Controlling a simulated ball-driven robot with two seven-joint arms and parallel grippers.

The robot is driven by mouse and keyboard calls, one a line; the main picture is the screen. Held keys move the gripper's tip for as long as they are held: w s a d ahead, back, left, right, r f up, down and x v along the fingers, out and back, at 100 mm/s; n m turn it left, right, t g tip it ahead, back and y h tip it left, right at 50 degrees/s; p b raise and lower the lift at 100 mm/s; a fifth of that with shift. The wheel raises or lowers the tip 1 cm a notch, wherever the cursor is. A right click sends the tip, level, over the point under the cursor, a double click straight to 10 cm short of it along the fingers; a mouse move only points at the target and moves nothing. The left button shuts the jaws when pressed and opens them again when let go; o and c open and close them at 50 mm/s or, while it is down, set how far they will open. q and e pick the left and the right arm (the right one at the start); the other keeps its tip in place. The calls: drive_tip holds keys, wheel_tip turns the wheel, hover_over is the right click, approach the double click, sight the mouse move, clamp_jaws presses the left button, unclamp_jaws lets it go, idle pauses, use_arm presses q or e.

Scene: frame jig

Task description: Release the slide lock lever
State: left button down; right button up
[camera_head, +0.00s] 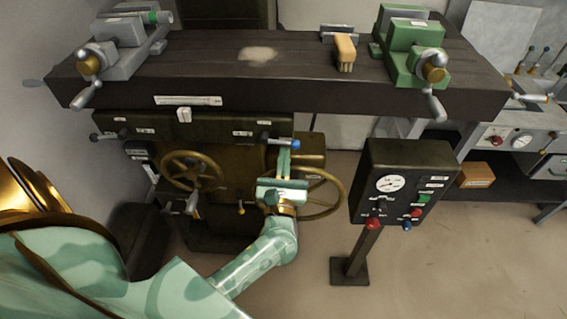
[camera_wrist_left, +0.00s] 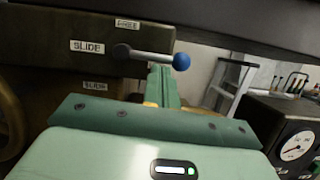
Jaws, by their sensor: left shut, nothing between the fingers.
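The slide lock lever (camera_wrist_left: 148,54) is a grey bar with a blue ball knob (camera_wrist_left: 181,61). It sticks out roughly level to the right from the dark machine housing, beside a SLIDE label. A FREE label (camera_wrist_left: 127,24) sits above it and another label (camera_wrist_left: 95,86) below it, too small to read surely. In the head view the blue knob (camera_head: 295,145) shows at the housing's right end. My left gripper (camera_head: 284,150) is shut and empty, its green fingers just below the lever near the knob; I cannot tell whether they touch. My right gripper is out of view.
Brass handwheels (camera_head: 192,171) are on the machine's front, one partly behind my left gripper. The dark bench top (camera_head: 205,70) with vises overhangs above. A control pedestal (camera_head: 405,165) with a gauge stands to the right, with open floor between.

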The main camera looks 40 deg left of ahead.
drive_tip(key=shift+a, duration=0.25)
use_arm(q)
drive_tip(key=shift+d+r+n, duration=0.1)
drive_tip(key=shift+n, duration=0.3)
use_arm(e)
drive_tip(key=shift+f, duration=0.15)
